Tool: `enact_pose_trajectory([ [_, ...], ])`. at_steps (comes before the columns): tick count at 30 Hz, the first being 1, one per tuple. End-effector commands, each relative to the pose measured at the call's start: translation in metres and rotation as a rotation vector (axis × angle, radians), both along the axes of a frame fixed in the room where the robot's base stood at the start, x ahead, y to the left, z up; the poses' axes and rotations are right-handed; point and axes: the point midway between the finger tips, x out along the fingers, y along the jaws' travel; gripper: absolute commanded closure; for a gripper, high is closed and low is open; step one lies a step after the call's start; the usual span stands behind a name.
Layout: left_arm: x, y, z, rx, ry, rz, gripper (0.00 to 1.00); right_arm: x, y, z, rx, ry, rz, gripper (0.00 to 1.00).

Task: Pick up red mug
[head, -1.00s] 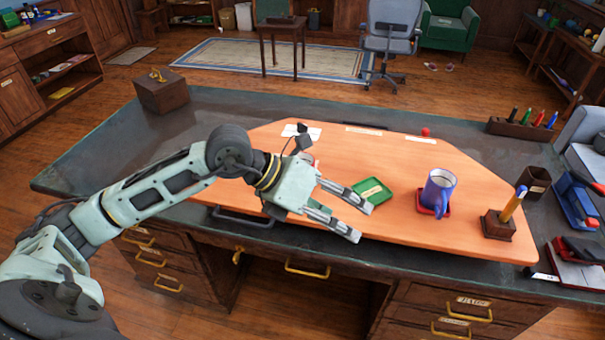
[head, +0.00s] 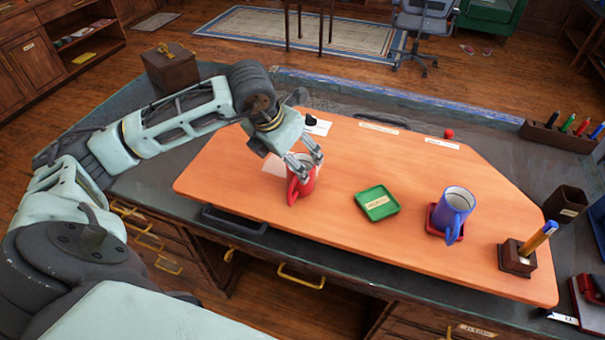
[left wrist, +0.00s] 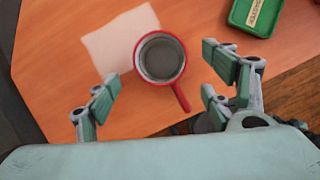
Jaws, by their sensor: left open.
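The red mug (head: 302,184) stands upright on the orange board, its handle toward the front left in the head view. In the left wrist view the red mug (left wrist: 160,58) is seen from above, grey inside, with its handle pointing to the lower right. My left gripper (head: 308,162) is open at the mug's rim in the head view and hides part of it. In the left wrist view the open fingers of my left gripper (left wrist: 168,78) lie to either side of the mug and below it in the picture, not closed on it. My right gripper is not in view.
A green tray (head: 377,203) lies right of the red mug. A blue mug (head: 455,207) stands on a red tray further right, near a pencil holder (head: 517,258). A white paper (left wrist: 118,40) lies beside the red mug. A wooden box (head: 170,68) stands at the back left.

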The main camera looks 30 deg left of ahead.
Motion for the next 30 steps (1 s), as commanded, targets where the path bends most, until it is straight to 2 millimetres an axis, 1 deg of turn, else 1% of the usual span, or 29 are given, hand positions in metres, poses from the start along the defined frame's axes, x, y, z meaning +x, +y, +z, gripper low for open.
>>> enact_pose_trajectory([
  [1, 0.002, -0.001, -0.004, -0.003, 0.003, 0.0, 0.25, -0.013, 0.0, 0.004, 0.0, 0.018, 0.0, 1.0],
  [3, 0.006, -0.001, -0.011, -0.002, 0.005, 0.0, 0.25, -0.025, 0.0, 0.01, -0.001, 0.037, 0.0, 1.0],
  [5, 0.01, -0.002, -0.019, -0.003, 0.004, 0.0, 0.25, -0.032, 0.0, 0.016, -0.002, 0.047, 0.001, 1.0],
  [7, 0.015, -0.002, -0.03, -0.003, 0.004, 0.0, 0.25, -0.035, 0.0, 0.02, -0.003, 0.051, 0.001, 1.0],
  [10, 0.02, -0.002, -0.042, -0.003, 0.001, 0.0, 0.25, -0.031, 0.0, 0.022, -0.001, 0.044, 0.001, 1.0],
  [12, 0.021, -0.002, -0.046, -0.002, 0.001, -0.001, 0.25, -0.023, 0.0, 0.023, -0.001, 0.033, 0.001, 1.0],
  [16, 0.022, -0.003, -0.048, -0.001, -0.001, -0.003, 0.25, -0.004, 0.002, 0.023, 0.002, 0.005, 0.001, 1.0],
  [19, 0.022, -0.002, -0.048, -0.002, -0.001, -0.002, 0.25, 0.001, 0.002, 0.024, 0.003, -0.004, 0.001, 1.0],
  [23, 0.022, -0.002, -0.048, -0.002, -0.001, -0.002, 0.37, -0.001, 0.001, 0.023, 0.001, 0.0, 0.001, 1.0],
  [30, 0.022, -0.002, -0.048, -0.002, -0.001, -0.002, 0.58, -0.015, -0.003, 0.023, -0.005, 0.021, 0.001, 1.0],
])
